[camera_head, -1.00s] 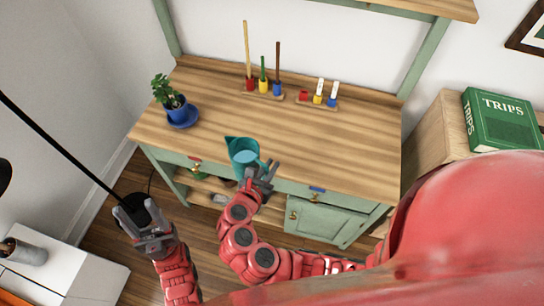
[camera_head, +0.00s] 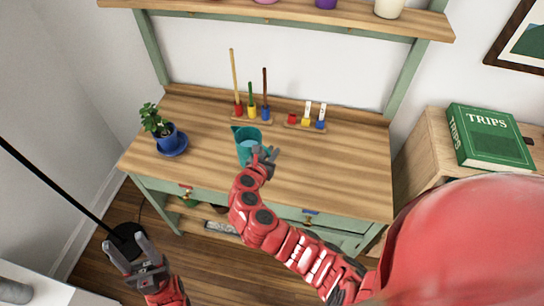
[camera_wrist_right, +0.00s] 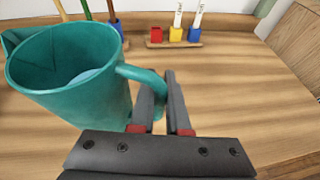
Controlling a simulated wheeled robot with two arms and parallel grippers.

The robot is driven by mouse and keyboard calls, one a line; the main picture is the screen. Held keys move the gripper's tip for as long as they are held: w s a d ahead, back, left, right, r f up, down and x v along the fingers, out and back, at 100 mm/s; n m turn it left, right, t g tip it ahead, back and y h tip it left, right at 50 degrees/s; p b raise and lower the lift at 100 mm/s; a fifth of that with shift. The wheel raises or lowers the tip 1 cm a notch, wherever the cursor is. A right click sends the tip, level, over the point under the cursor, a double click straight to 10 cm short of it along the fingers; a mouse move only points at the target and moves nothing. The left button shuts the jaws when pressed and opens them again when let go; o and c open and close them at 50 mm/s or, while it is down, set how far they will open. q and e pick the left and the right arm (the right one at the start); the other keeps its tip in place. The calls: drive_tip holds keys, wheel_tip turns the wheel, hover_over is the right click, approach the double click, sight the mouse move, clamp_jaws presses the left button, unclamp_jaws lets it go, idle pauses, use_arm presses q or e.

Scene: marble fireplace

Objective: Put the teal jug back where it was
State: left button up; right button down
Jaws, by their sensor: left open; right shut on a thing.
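The teal jug (camera_head: 246,148) is upright over the wooden top of the green cabinet, near its middle, with something pale blue inside. My right gripper (camera_head: 264,156) is shut on its handle. In the right wrist view the jug (camera_wrist_right: 80,95) fills the left side, and its handle runs between the fingers of my right gripper (camera_wrist_right: 163,100). I cannot tell whether the jug's base touches the wood. My left gripper (camera_head: 132,254) is open and empty, low at the left over the floor, well away from the jug.
Two wooden racks stand behind the jug: one with tall sticks in coloured cups (camera_head: 252,111), one with small coloured cups (camera_head: 306,122). A potted plant (camera_head: 166,137) stands left on a blue saucer. The counter's right part (camera_head: 345,165) is clear. A green book (camera_head: 490,135) lies far right.

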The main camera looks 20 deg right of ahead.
wheel_tip(320, 180, down, 3)
drive_tip(key=shift+r+p, duration=0.1)
drive_tip(key=shift+p, duration=0.2)
drive_tip(key=shift+f, duration=0.3)
drive_tip(key=shift+f, duration=0.15)
drive_tip(key=c, duration=0.9)
unclamp_jaws()
